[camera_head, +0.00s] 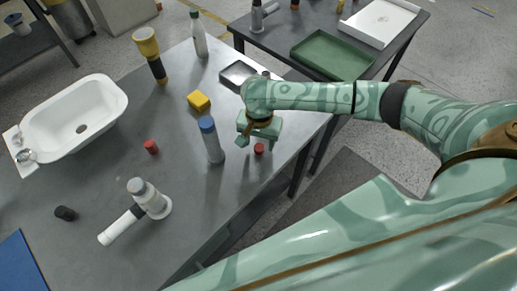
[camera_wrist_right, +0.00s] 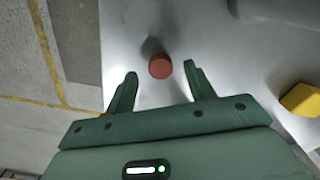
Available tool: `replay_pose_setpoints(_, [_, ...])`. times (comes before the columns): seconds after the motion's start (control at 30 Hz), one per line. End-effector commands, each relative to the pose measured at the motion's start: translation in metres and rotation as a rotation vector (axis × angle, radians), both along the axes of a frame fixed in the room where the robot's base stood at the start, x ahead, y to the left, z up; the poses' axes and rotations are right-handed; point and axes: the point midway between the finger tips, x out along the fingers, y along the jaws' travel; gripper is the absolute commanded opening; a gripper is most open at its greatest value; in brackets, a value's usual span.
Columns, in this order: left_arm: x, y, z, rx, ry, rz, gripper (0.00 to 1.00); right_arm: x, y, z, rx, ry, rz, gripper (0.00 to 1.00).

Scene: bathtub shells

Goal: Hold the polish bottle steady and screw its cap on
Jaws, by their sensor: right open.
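A small red cap (camera_head: 259,148) stands on the grey table near its right edge. My right gripper (camera_head: 256,143) is open just above and beside it. In the right wrist view the red cap (camera_wrist_right: 160,66) shows ahead of and between the open fingertips (camera_wrist_right: 159,80), with nothing held. A grey bottle with a blue top (camera_head: 212,146) stands upright to the left of the right gripper. I cannot tell for certain whether it is the polish bottle. A second red cap-like piece (camera_head: 151,147) stands farther left. My left gripper is not in view.
A white basin (camera_head: 76,121) is at left, a white tap-like fitting (camera_head: 141,204) in front. A green tray (camera_head: 332,54) sits on another table.

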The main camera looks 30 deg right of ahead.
Motion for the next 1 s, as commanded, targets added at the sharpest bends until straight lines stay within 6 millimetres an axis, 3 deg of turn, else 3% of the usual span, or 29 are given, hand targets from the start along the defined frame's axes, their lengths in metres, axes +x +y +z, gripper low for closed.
replay_pose_setpoints(0.03, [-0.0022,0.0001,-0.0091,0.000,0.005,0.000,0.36,-0.0004,0.0001,-0.0136,0.001,0.004,-0.001,0.54])
replay_pose_setpoints(0.1, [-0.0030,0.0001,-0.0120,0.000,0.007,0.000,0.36,0.0000,-0.0003,-0.0191,-0.001,0.002,-0.001,0.54])
replay_pose_setpoints(0.43, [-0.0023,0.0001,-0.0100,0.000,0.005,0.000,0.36,0.0006,-0.0004,-0.0170,-0.001,-0.001,0.000,0.54])
replay_pose_setpoints(0.47, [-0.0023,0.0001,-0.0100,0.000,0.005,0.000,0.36,0.0006,-0.0004,-0.0170,-0.001,-0.001,0.000,0.51])
replay_pose_setpoints(0.6, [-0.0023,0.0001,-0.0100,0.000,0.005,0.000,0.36,0.0006,-0.0004,-0.0170,-0.001,-0.001,0.000,0.12])
replay_pose_setpoints(0.63, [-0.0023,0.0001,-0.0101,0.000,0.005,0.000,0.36,0.0006,-0.0004,-0.0170,-0.001,-0.001,0.000,0.07])
replay_pose_setpoints(1.0, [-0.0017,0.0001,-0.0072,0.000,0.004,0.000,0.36,0.0006,-0.0004,-0.0132,-0.001,-0.002,-0.001,0.06])
